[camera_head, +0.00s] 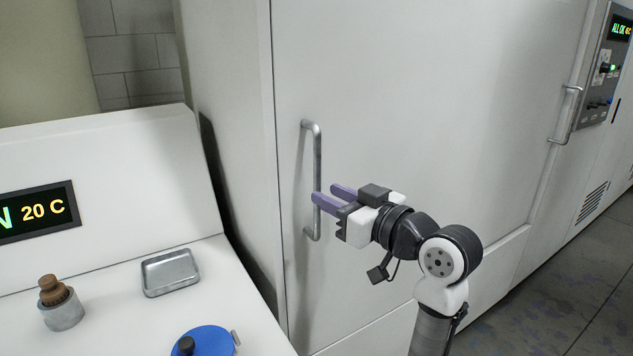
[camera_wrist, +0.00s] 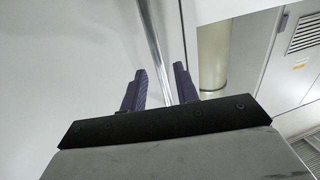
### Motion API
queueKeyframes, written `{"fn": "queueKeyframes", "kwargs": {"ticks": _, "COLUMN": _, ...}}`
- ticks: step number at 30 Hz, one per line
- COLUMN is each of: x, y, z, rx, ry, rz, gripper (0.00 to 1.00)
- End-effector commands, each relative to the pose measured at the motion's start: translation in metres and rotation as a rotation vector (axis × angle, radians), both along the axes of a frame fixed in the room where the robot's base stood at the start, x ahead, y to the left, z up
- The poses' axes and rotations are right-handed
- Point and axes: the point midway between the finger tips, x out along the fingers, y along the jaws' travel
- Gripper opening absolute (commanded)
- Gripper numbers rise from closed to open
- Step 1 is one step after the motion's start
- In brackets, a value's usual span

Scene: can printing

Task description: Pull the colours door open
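A large white cabinet door (camera_head: 420,90) fills the middle of the head view and looks shut. No label naming it shows. A vertical metal bar handle (camera_head: 306,150) is at its left side; it also shows in the wrist view (camera_wrist: 155,40). My gripper (camera_head: 323,193) is at the lower half of this handle, with its purple fingers pointing left. In the wrist view my gripper (camera_wrist: 158,78) has its fingers apart, with the bar running between them. Neither finger clearly touches the bar. The near finger hides a short piece of it.
A second handle (camera_head: 565,115) and a control panel (camera_head: 603,75) are at the right. A white console (camera_head: 110,285) at the left carries a metal tray (camera_head: 170,272), a stamp-like object (camera_head: 60,303) and a blue disc (camera_head: 208,343). Open floor (camera_head: 570,290) lies at the lower right.

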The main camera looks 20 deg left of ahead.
Motion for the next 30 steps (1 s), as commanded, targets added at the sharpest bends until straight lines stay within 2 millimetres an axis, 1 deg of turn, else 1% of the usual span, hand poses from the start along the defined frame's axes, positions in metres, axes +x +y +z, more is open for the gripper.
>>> {"fn": "queueKeyframes", "kwargs": {"ticks": 1, "x": 0.004, "y": 0.010, "z": 0.002, "rx": 0.000, "ry": 0.003, "rz": 0.004, "gripper": 0.30}}
{"fn": "queueKeyframes", "kwargs": {"ticks": 3, "x": 0.009, "y": 0.020, "z": 0.002, "rx": 0.000, "ry": 0.001, "rz": 0.002, "gripper": 0.30}}
{"fn": "queueKeyframes", "kwargs": {"ticks": 7, "x": 0.016, "y": 0.033, "z": 0.001, "rx": 0.000, "ry": 0.001, "rz": 0.002, "gripper": 0.30}}
{"fn": "queueKeyframes", "kwargs": {"ticks": 12, "x": 0.020, "y": 0.039, "z": 0.000, "rx": 0.000, "ry": 0.000, "rz": -0.001, "gripper": 0.30}}
{"fn": "queueKeyframes", "kwargs": {"ticks": 19, "x": 0.020, "y": 0.040, "z": 0.000, "rx": 0.000, "ry": 0.000, "rz": -0.001, "gripper": 0.30}}
{"fn": "queueKeyframes", "kwargs": {"ticks": 20, "x": 0.020, "y": 0.040, "z": 0.000, "rx": 0.000, "ry": 0.000, "rz": -0.001, "gripper": 0.29}}
{"fn": "queueKeyframes", "kwargs": {"ticks": 24, "x": 0.020, "y": 0.040, "z": 0.000, "rx": 0.000, "ry": 0.000, "rz": -0.001, "gripper": 0.11}}
{"fn": "queueKeyframes", "kwargs": {"ticks": 27, "x": 0.020, "y": 0.040, "z": 0.000, "rx": 0.000, "ry": 0.000, "rz": -0.001, "gripper": 0.00}}
{"fn": "queueKeyframes", "kwargs": {"ticks": 30, "x": 0.020, "y": 0.040, "z": 0.000, "rx": 0.000, "ry": 0.000, "rz": -0.001, "gripper": 0.00}}
